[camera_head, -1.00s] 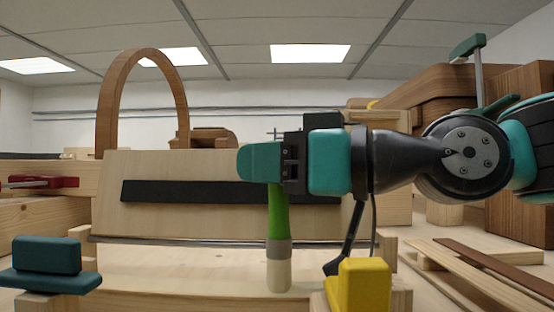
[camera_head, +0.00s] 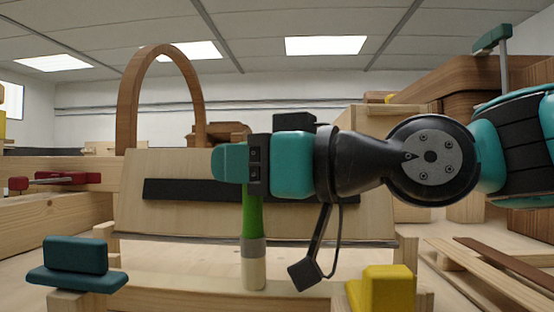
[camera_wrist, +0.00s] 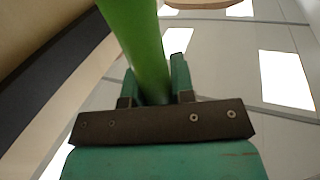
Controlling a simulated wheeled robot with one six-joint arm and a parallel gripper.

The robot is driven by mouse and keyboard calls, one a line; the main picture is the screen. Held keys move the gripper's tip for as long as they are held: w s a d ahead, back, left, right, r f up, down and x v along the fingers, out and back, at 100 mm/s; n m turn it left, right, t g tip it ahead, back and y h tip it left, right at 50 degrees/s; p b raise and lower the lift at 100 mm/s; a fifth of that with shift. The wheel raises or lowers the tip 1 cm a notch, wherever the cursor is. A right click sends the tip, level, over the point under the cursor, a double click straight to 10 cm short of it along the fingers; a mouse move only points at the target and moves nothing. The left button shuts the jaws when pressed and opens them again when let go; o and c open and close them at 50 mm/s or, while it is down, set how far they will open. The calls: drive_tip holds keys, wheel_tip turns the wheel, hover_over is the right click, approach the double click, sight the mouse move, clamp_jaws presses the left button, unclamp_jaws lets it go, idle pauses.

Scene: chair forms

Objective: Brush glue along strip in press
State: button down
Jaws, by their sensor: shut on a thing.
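My gripper (camera_head: 232,163) is shut on the green handle of a brush (camera_head: 252,215). The brush hangs upright with its grey band and pale bristles pointing down. In the wrist view the green handle (camera_wrist: 140,45) runs between the two fingers (camera_wrist: 155,85). A dark strip (camera_head: 190,190) lies along a tilted pale wooden board (camera_head: 140,220), behind the brush and gripper, which hide part of it. The bristle end is below the board's lower edge, in front of it; I cannot tell whether it touches anything. The strip also shows in the wrist view (camera_wrist: 45,90).
A teal block (camera_head: 75,255) stands at the front left and a yellow block (camera_head: 385,290) at the front right. A bent wooden arch (camera_head: 130,100) rises behind the board. A red clamp (camera_head: 65,178) lies at left. Loose slats (camera_head: 490,270) lie at right.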

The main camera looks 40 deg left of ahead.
drive_tip(key=w+d+b, duration=0.2)
drive_tip(key=w+d, duration=0.1)
drive_tip(key=d, duration=0.2)
drive_tip(key=shift+b, duration=0.3)
idle(1.4)
drive_tip(key=shift+d, duration=0.1)
wheel_tip(320, 180, up, 9)
drive_tip(key=p, duration=0.7)
idle(0.5)
